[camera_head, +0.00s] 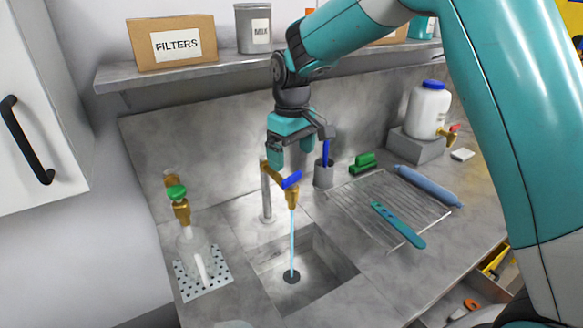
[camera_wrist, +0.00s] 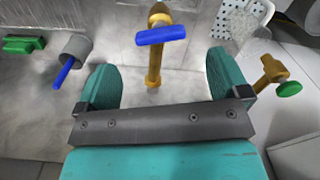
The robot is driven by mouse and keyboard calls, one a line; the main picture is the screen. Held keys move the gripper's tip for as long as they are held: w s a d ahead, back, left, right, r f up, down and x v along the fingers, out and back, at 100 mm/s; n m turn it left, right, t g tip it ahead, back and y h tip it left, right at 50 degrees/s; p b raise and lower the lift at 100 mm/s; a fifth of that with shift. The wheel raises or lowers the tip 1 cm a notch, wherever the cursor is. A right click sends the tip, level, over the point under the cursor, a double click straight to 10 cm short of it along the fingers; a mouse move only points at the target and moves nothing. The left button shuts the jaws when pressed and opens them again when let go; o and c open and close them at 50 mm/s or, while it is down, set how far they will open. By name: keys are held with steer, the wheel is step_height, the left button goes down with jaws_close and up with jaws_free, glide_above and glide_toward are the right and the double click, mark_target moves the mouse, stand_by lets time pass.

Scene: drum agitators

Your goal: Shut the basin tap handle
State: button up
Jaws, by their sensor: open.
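The basin tap (camera_head: 268,190) stands behind the sink basin (camera_head: 330,268), with a brass spout and a blue handle (camera_head: 291,180). A thin blue stream of water (camera_head: 292,240) runs from its spout to the drain. In the wrist view the blue handle (camera_wrist: 160,35) lies crosswise on the brass tap (camera_wrist: 155,65), just beyond the fingertips. My gripper (camera_head: 292,155) is above and slightly behind the tap, pointing down. In the wrist view my gripper (camera_wrist: 163,75) is open and empty, with the tap showing between its teal fingers. It does not appear to touch the handle.
A second brass tap with a green handle (camera_head: 176,192) stands at left over a glass bottle (camera_head: 195,260). A grey cup (camera_head: 324,175) with a blue item is close right of my gripper. A wire rack (camera_head: 350,205) lies at right. A shelf (camera_head: 170,72) runs above.

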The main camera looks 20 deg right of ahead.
mark_target(292, 175)
step_height(292, 175, down, 6)
steer(key=shift+r+p, duration=0.1)
steer(key=shift+p, duration=0.6)
steer(key=c, duration=0.9)
steer(key=m+b, duration=0.1)
steer(key=m, duration=0.2)
steer(key=shift+m, duration=0.3)
steer(key=shift+c, duration=0.2)
steer(key=o, duration=0.9)
steer(key=shift+o, duration=0.2)
